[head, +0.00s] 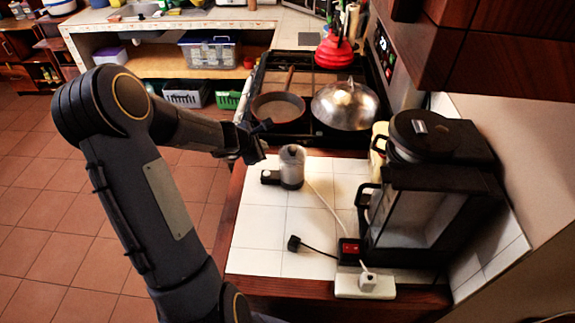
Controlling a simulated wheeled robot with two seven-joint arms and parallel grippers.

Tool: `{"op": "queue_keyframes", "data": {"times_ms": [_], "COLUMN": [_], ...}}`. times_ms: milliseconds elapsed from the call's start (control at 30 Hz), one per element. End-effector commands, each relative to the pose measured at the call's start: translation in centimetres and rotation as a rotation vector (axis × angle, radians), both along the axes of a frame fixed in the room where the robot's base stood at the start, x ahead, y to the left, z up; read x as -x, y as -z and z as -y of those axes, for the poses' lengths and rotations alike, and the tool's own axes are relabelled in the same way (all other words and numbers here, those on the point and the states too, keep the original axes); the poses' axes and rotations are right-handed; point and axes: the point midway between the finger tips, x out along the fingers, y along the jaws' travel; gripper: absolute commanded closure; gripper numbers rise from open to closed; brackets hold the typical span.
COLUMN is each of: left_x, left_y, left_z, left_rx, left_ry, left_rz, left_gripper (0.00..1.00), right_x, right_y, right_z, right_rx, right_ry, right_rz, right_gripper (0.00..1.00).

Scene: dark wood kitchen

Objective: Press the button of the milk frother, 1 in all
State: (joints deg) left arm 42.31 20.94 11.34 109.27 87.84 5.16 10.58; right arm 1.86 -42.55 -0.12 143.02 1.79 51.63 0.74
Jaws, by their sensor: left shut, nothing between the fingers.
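The milk frother (292,167) is a small grey-white cylinder with a black part at its left side. It stands upright on the white tiled counter (262,228). My left arm comes in from the left, and my left gripper (262,144) is shut and empty. It is just left of the frother's upper part and appears above the black part; whether it touches cannot be told. The frother's button cannot be made out. My right gripper is not in view.
A black coffee machine (425,195) stands right of the frother. A power strip (364,285) with a red switch box (349,250), cables and a black plug (294,243) lies in front. Behind are the stove, a pan (278,107) and a domed lid (345,104). Dark cabinets hang upper right.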

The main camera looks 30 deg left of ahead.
Motion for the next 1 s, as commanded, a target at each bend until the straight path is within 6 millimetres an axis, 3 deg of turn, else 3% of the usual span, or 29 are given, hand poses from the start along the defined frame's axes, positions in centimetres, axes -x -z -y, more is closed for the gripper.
{"op": "queue_keyframes", "data": {"times_ms": [467, 733, 1000], "left_x": [0.0, 0.0, 0.0], "left_y": [0.7, 4.1, 7.8], "left_z": [-0.3, -0.2, -0.3], "left_rx": [0.013, 0.014, 0.011], "left_ry": [-0.020, -0.019, -0.018], "left_rz": [-0.006, -0.006, -0.005], "left_gripper": [1.00, 1.00, 1.00], "right_x": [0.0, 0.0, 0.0], "right_y": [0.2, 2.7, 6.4], "right_z": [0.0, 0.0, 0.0], "right_rx": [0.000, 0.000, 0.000], "right_ry": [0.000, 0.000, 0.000], "right_rz": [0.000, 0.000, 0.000], "right_gripper": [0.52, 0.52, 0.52]}}
